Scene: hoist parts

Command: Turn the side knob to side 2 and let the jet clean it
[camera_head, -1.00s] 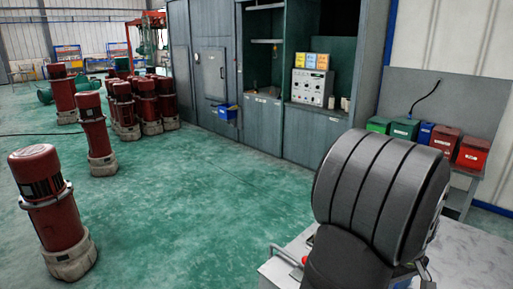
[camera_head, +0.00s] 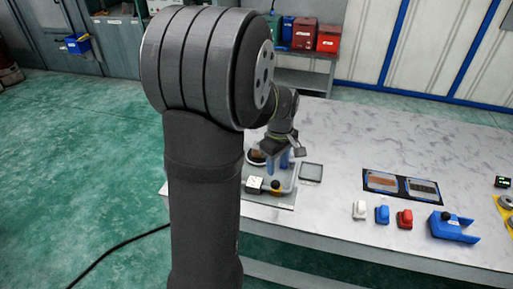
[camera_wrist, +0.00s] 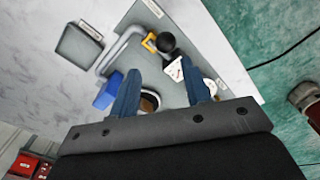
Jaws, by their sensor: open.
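My gripper (camera_head: 279,165) is open above a small grey fixture plate (camera_head: 284,203) on the bench; its blue fingers also show in the wrist view (camera_wrist: 160,88). Nothing shows held between them. A white square piece with dark marks (camera_head: 254,183) sits at the plate's front left, partly hidden in the wrist view (camera_wrist: 174,70). A black ball with a yellow-orange mount (camera_wrist: 166,43) lies beyond the fingertips. A round brown part (camera_wrist: 149,101) shows between the fingers, close to the gripper body. I cannot tell which part is the side knob or read its side. No jet spray is visible.
A grey bent pipe (camera_wrist: 121,46) and blue block (camera_wrist: 107,92) stand on the plate. A dark-framed square pad (camera_head: 311,172) lies beside it. White (camera_head: 360,209), blue (camera_head: 382,215) and red (camera_head: 405,219) pieces stand rightward. The bench middle is clear.

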